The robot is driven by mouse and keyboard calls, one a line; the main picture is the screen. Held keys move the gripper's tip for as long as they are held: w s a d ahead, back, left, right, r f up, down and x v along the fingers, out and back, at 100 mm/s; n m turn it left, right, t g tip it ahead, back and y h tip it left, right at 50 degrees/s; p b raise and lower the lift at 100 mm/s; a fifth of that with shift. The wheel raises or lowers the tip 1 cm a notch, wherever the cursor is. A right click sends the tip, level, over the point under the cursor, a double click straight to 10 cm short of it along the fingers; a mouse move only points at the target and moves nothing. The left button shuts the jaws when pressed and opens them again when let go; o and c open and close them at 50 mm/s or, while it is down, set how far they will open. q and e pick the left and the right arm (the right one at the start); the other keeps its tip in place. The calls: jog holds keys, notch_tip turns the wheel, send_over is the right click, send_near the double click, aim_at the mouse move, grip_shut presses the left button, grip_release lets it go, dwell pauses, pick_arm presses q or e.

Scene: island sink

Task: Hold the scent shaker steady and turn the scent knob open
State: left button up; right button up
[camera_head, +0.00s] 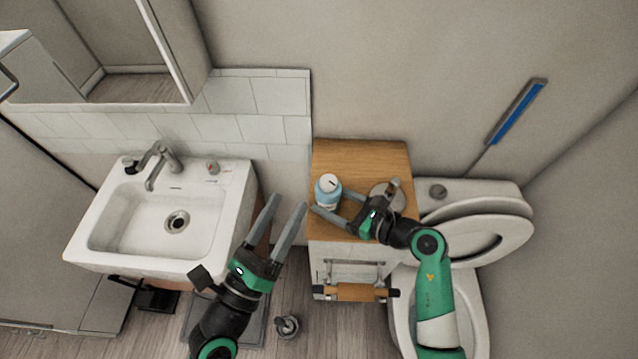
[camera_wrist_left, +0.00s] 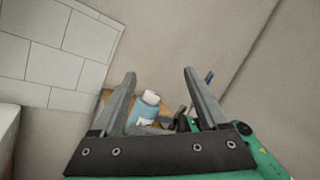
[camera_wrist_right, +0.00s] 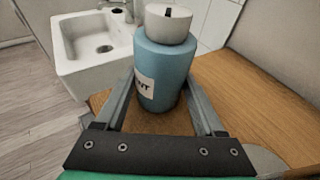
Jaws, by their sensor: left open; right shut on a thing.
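The scent shaker (camera_head: 327,194) is a light blue bottle with a white label, upright on the wooden cabinet top near its left edge. Its white scent knob (camera_head: 329,183) sits on top with a small dark mark, seen close in the right wrist view (camera_wrist_right: 168,22). My right gripper (camera_head: 333,206) is shut on the bottle's body (camera_wrist_right: 163,75), one finger on each side. My left gripper (camera_head: 290,204) is open and empty, left of the cabinet and apart from the shaker. The shaker also shows between the left fingers in the left wrist view (camera_wrist_left: 142,115), farther off.
The wooden cabinet top (camera_head: 345,155) has clear room behind the shaker. A round metal item (camera_head: 380,194) stands on it, partly behind my right gripper. The white sink (camera_head: 125,226) with a tap is at left. A toilet (camera_head: 515,235) stands at right.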

pick_arm(q)
jog(key=a+r+n+t+y, duration=0.5)
jog(key=n, duration=0.9)
jog(key=n+g+y, duration=0.2)
jog(key=n+g, duration=0.4)
jog(key=n, duration=1.3)
send_near(330, 176)
jog(key=w, duration=0.7)
jog(key=w+d, duration=0.1)
jog(key=w, duration=0.3)
jog(key=shift+w+f, duration=0.35)
jog(key=shift+w, duration=0.05)
grip_shut()
